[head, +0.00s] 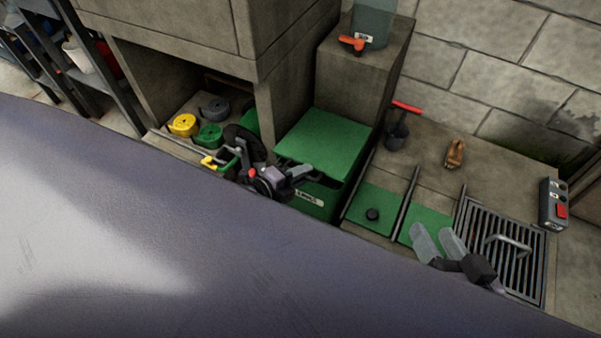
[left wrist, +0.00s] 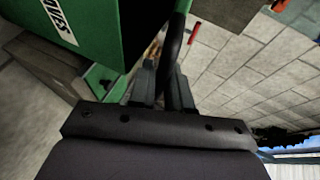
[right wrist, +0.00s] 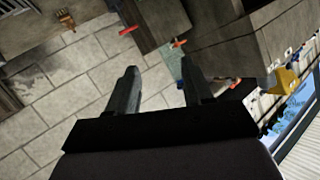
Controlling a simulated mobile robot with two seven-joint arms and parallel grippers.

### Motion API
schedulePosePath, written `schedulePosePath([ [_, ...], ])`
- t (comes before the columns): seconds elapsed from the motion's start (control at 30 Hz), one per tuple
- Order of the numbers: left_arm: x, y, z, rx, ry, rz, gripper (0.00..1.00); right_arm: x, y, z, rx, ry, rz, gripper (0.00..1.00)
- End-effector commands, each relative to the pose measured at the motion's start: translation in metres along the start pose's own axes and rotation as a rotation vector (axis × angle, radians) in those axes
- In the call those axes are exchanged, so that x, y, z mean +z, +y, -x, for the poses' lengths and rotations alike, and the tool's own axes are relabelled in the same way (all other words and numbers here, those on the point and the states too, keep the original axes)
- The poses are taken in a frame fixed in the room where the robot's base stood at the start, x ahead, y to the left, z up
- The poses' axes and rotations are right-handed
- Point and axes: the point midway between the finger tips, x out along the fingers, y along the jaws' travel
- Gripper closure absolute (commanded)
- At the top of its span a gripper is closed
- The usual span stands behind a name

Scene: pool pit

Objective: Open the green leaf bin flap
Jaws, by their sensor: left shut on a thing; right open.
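The green leaf bin (head: 318,199) stands at the centre of the head view, its white label facing front. Its green flap (head: 325,142) lies across the top and looks closed. In the left wrist view the bin's green side (left wrist: 95,30) fills the upper left. My left gripper (head: 300,172) is at the bin's front, just below the flap's front edge. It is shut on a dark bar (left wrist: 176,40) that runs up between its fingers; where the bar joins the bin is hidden. My right gripper (head: 438,238) is open and empty over the right-hand ledge; it also shows in the right wrist view (right wrist: 158,82).
A metal grate (head: 512,245) with a handle and a control box with a red button (head: 561,211) are at right. A large purple-grey surface (head: 150,230) fills the foreground.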

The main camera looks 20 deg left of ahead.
Motion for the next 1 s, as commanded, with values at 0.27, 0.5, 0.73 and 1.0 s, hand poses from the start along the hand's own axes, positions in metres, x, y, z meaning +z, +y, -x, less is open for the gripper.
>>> schedulePosePath([
  [0.27,-0.001,-0.049,0.004,0.0,-0.002,-0.002,1.0,-0.009,0.018,0.026,0.129,-0.049,0.129,0.49],
  [0.5,0.001,-0.087,0.0,-0.004,-0.002,-0.003,1.0,-0.013,0.03,0.044,0.208,-0.085,0.223,0.49],
  [0.73,0.004,-0.112,-0.006,-0.005,-0.002,-0.004,1.0,-0.009,0.038,0.049,0.233,-0.112,0.22,0.49],
  [1.0,0.006,-0.121,-0.009,-0.006,-0.003,-0.002,1.0,-0.005,0.042,0.051,0.242,-0.121,0.212,0.49],
])
